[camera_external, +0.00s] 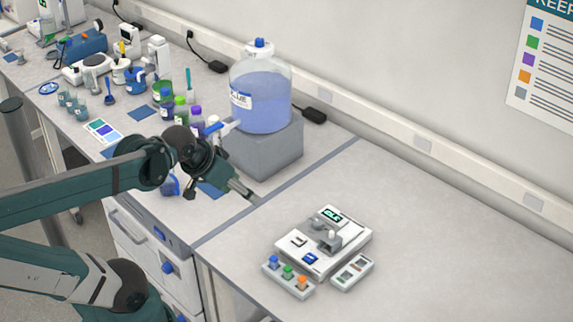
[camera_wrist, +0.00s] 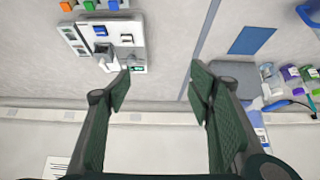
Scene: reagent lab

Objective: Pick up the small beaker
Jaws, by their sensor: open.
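Several small grey-blue cups or beakers (camera_external: 72,104) stand in a cluster on the left part of the bench in the external view; which one is the small beaker I cannot tell. No beaker shows clearly in the wrist view. My gripper (camera_external: 249,196) is above the bench near the seam between the two worktops, well to the right of the cluster. In the wrist view my gripper (camera_wrist: 157,88) has its two fingers wide apart with nothing between them.
A large blue jug (camera_external: 262,95) stands on a grey block (camera_external: 268,146) behind my gripper. Bottles with green and purple caps (camera_external: 188,112) stand left of the jug. A blue mat (camera_wrist: 251,40) lies flat.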

